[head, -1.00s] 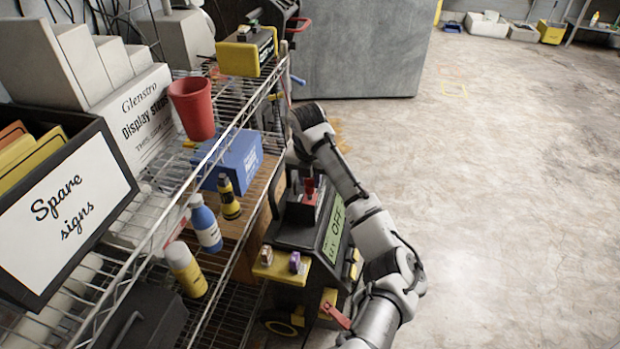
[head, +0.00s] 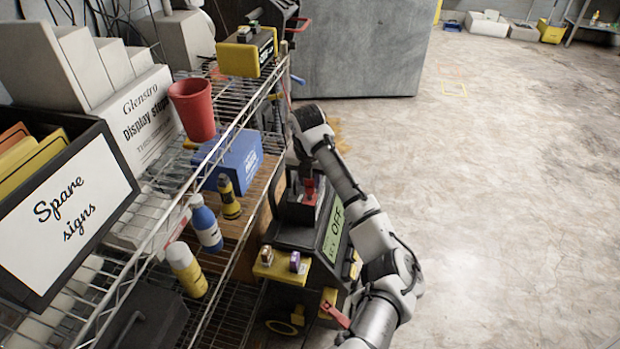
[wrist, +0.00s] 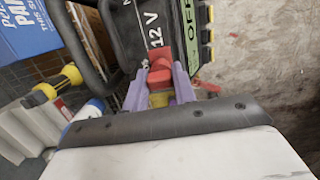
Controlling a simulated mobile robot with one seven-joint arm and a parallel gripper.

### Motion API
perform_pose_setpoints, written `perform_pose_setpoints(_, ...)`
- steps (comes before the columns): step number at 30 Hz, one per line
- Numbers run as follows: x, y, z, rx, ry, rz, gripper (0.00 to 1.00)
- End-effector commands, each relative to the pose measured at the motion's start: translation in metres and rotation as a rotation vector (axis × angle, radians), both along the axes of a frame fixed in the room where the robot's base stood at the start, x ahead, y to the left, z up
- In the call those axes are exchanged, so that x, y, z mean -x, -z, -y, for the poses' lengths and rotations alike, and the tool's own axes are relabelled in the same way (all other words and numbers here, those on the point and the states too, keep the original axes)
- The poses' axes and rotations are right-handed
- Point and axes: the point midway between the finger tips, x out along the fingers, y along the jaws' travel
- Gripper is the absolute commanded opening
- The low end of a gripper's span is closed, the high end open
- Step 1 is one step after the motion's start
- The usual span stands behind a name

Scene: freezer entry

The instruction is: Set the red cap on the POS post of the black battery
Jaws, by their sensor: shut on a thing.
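The black battery (wrist: 133,30) with white "12 V" lettering lies ahead of my gripper in the wrist view. In the head view it appears as a dark block (head: 297,212) on the cart beside the shelf. My gripper (wrist: 161,73) has purple fingers shut on the red cap (wrist: 157,76), which is over the battery's edge. More red shows just beyond the cap, on or by the battery. The post is hidden, so I cannot tell whether the cap touches it. In the head view, red (head: 309,187) shows at the battery's top below my arm; my fingers are unclear there.
A wire shelf (head: 222,150) stands close on the left, with a red cup (head: 193,108), a blue box (head: 240,160) and several bottles. The cart's display (head: 334,225) reads "OFF". Open floor (head: 520,200) lies right.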

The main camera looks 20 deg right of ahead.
Motion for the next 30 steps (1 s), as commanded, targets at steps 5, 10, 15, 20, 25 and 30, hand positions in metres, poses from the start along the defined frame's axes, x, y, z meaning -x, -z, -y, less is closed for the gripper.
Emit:
perform_pose_setpoints(5, 0.000, 0.000, 0.000, 0.000, 0.000, 0.000, 0.05)
perform_pose_setpoints(10, 0.000, 0.000, 0.000, 0.000, 0.000, 0.000, 0.05)
perform_pose_setpoints(15, 0.000, 0.004, 0.000, 0.000, 0.000, 0.000, 0.05)
perform_pose_setpoints(20, 0.000, 0.007, 0.000, 0.000, 0.000, 0.000, 0.05)
perform_pose_setpoints(25, 0.000, 0.011, 0.000, 0.000, 0.000, 0.000, 0.05)
perform_pose_setpoints(30, 0.000, 0.014, 0.000, 0.000, 0.001, 0.000, 0.05)
